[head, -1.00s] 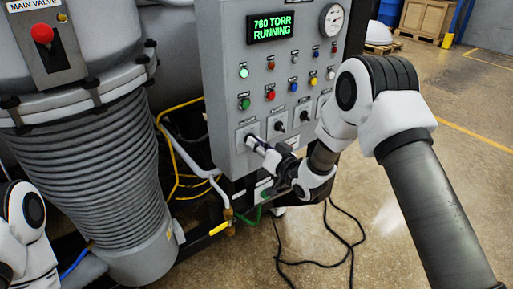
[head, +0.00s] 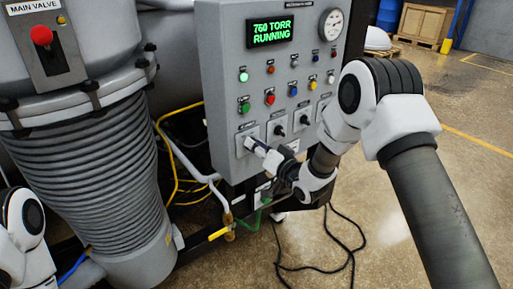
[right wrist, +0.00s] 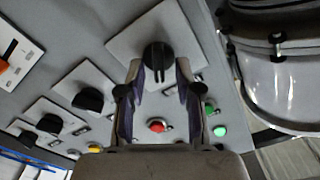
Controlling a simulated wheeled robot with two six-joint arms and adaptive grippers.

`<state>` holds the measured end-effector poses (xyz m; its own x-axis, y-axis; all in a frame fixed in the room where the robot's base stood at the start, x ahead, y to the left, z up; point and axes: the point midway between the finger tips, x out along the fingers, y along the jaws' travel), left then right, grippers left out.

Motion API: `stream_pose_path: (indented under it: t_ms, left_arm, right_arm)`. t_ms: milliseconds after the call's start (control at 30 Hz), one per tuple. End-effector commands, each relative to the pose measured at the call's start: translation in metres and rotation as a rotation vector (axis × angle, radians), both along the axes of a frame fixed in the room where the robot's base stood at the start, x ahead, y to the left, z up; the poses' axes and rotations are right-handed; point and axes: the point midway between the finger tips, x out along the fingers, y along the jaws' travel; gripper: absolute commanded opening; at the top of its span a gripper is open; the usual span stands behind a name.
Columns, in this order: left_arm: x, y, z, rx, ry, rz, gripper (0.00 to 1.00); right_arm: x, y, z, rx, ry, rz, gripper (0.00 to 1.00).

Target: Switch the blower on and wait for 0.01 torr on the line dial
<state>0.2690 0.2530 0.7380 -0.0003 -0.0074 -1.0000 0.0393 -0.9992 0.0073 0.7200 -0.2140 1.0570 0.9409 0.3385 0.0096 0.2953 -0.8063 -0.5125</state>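The grey control panel (head: 222,95) stands in the middle of the head view, with a lit green display (head: 270,31) reading RUNNING under a torr value that looks like 760. A round white dial (head: 331,24) sits at its top right; its value is too small to read. My right gripper (head: 256,145) is at the lower-left knob plate. In the right wrist view its fingers (right wrist: 159,85) are open, with a black rotary knob (right wrist: 158,58) between their tips and gaps beside it. The panel labels, including any for the blower, are unreadable. My left gripper is out of view.
Other black knobs (head: 280,131) continue rightward along the row. Coloured buttons and lamps (head: 270,99) sit above. A ribbed grey vessel (head: 95,185) and yellow hose (head: 170,150) stand left of the panel. Black cables (head: 345,245) lie on the open floor.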

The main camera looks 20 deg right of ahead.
Motion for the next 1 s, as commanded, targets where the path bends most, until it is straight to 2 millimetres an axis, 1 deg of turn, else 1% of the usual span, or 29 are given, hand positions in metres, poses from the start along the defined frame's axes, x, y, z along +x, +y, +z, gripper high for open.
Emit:
stream_pose_path:
  t_ms: [267, 367, 467, 600, 733, 800, 867, 1000]
  left_arm:
    - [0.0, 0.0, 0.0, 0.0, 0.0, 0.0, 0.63]
    - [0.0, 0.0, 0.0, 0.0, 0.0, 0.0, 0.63]
    - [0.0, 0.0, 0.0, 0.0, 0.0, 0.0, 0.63]
    - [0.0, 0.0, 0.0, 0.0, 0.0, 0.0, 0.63]
    - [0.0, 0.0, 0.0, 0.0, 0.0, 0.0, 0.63]
    - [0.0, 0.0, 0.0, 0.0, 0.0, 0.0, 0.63]
    - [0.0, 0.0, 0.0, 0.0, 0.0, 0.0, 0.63]
    - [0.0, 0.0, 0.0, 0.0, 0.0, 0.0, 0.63]
  right_arm:
    - [-0.002, 0.0, -0.003, -0.001, 0.007, 0.002, 0.36]
    - [-0.011, -0.004, -0.004, -0.001, 0.008, 0.001, 0.36]
    - [-0.029, -0.01, -0.004, 0.002, 0.01, -0.001, 0.36]
    - [-0.064, -0.024, -0.004, 0.004, 0.01, -0.002, 0.36]
    - [-0.092, -0.034, -0.003, 0.003, 0.008, -0.003, 0.36]
    - [-0.103, -0.038, -0.003, 0.001, 0.008, -0.002, 0.36]
    - [-0.109, -0.04, -0.003, 0.001, 0.006, -0.001, 0.36]
    - [-0.114, -0.041, -0.003, 0.0, 0.004, 0.001, 0.36]
